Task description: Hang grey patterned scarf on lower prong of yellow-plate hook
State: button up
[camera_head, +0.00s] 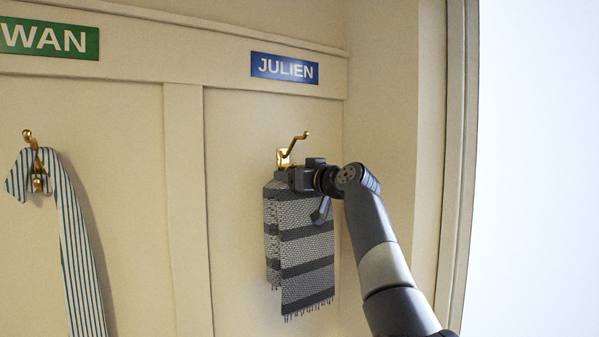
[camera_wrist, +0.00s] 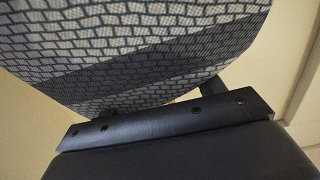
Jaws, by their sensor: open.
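The grey patterned scarf (camera_head: 302,250) hangs against the wall panel under the blue JULIEN sign, its banded, fringed end downward. The brass-yellow hook (camera_head: 284,157) is just above it, with its upper prong sticking up and out. Its lower prong is hidden behind the scarf's top and my gripper. My gripper (camera_head: 285,180) is open, right at the scarf's top fold and just below the hook's plate. In the wrist view the scarf (camera_wrist: 130,50) fills the upper part, close to the dark gripper body. I cannot see whether the scarf rests on the lower prong.
A similar brass hook (camera_head: 33,140) at the left holds a blue-and-white striped cloth (camera_head: 75,245). The blue JULIEN sign (camera_head: 285,68) is above, and a green sign (camera_head: 48,39) is at upper left. A side wall (camera_head: 383,130) stands close to the right of my arm.

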jog(key=c, duration=1.1)
jog(key=shift+r, duration=0.75)
jog(key=shift+s, duration=0.1)
jog(key=shift+s+d+f+b, duration=0.1)
jog(key=shift+s+d+b, duration=0.15)
jog(key=shift+b, duration=0.2)
jog(key=shift+b+v, duration=1.05)
jog(key=shift+v, duration=0.25)
jog(key=shift+b+v, duration=2.05)
jog(key=shift+v, duration=1.3)
